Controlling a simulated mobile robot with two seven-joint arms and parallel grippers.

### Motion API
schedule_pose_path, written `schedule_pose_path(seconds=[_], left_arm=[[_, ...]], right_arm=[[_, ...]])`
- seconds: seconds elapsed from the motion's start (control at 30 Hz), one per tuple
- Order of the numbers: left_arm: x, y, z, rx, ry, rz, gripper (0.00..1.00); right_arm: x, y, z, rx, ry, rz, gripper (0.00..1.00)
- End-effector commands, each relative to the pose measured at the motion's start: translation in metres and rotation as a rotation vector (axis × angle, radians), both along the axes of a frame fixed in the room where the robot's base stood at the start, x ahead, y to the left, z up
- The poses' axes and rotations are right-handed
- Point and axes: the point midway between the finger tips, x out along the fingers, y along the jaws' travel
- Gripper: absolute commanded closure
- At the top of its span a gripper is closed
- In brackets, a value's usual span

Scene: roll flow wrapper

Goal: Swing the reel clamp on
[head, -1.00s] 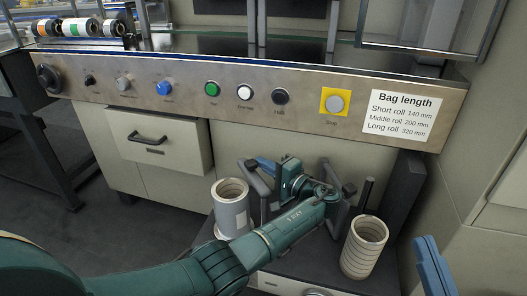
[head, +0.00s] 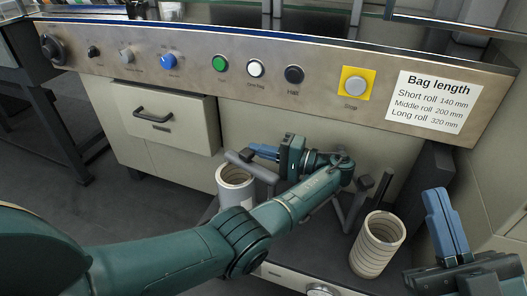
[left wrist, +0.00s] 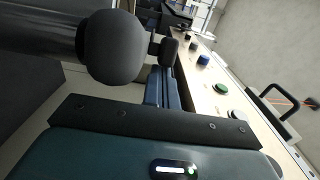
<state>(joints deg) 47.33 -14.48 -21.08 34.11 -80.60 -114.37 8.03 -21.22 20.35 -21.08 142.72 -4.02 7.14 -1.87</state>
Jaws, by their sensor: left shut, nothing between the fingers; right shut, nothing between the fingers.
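In the head view, my left gripper (head: 264,150) is shut and empty, its blue fingers pointing left, under the button panel. A dark grey bar (head: 250,166) with a rounded end lies just below and beside the fingers. It looks like part of the reel clamp and its holder, and my arm hides much of it. In the left wrist view, a dark round knob (left wrist: 113,46) on a thick bar is close to the camera. A smaller dark knob (left wrist: 168,51) sits near the blue fingertips (left wrist: 161,88); contact cannot be told. My right gripper (head: 444,226) is shut and empty at lower right.
A white roll (head: 235,185) stands left of my left forearm and a ribbed cream roll (head: 378,244) stands right of it, both on a dark shelf. The button panel (head: 205,85) runs above. A drawer (head: 163,117) is at left.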

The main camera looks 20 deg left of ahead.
Motion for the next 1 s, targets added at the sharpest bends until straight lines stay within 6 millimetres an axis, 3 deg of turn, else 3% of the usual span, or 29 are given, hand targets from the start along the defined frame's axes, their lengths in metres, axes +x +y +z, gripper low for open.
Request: schedule_pose_path(seconds=[0.7, 0.83, 1.0], left_arm=[[-0.002, 0.000, 0.001, 0.000, 0.003, 0.038, 1.00], [-0.002, 0.000, 0.012, -0.001, 0.002, 0.038, 1.00], [-0.002, 0.001, 0.041, -0.001, 0.001, 0.039, 1.00]], right_arm=[[-0.001, 0.000, 0.005, -0.001, -0.030, 0.001, 1.00], [0.001, 0.000, 0.008, 0.000, -0.003, 0.001, 1.00], [-0.003, 0.003, -0.021, 0.020, 0.220, -0.004, 1.00]])
